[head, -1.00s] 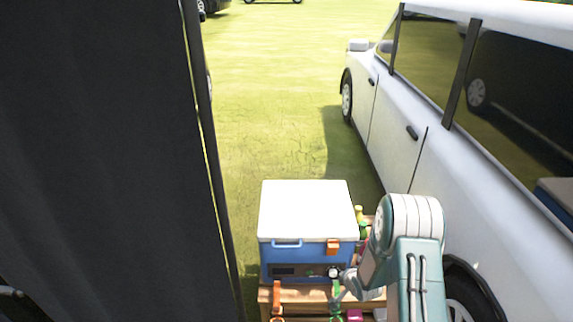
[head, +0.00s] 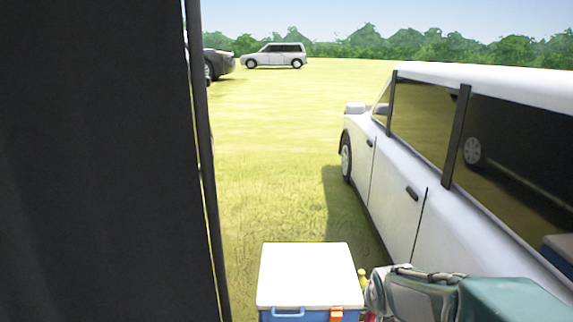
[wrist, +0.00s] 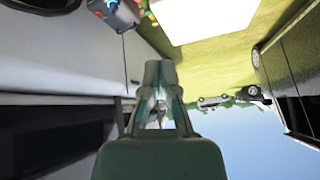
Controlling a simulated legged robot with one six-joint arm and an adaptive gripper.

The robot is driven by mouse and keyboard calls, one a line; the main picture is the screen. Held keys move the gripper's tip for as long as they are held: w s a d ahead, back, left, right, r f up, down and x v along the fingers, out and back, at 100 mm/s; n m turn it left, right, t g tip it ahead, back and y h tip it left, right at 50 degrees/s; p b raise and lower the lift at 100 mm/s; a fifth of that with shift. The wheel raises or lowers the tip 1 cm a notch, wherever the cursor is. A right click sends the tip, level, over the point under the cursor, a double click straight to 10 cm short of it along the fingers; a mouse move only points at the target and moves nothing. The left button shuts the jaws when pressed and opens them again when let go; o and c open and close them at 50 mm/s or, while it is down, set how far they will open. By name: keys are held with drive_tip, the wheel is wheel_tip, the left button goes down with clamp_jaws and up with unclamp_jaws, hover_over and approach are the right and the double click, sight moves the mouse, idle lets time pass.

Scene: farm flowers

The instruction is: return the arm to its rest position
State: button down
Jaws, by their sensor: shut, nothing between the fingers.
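My arm (head: 425,295) shows at the lower right of the head view, folded beside the white-lidded blue cooler. My gripper (wrist: 159,72) is in the middle of the wrist view, shut, with nothing held. It points away from the wrist camera, and the picture there is turned upside down.
The cooler (head: 309,275) stands just left of my arm; its white lid also shows in the wrist view (wrist: 208,15). A white van (head: 390,180) runs close along the right. A dark panel (head: 95,160) fills the left. Open grass (head: 275,150) lies ahead between them.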

drive_tip(key=s+a+r+n, duration=0.1)
drive_tip(key=s+r, duration=0.2)
drive_tip(key=s, duration=0.4)
drive_tip(key=s+a+r+n+g, duration=0.1)
drive_tip(key=s+r, duration=0.1)
drive_tip(key=s, duration=0.5)
drive_tip(key=s+a+r+n+y, duration=0.1)
drive_tip(key=s+r, duration=0.2)
drive_tip(key=s, duration=0.4)
drive_tip(key=shift+s+a+r+n, duration=0.25)
drive_tip(key=shift+r+n, duration=0.05)
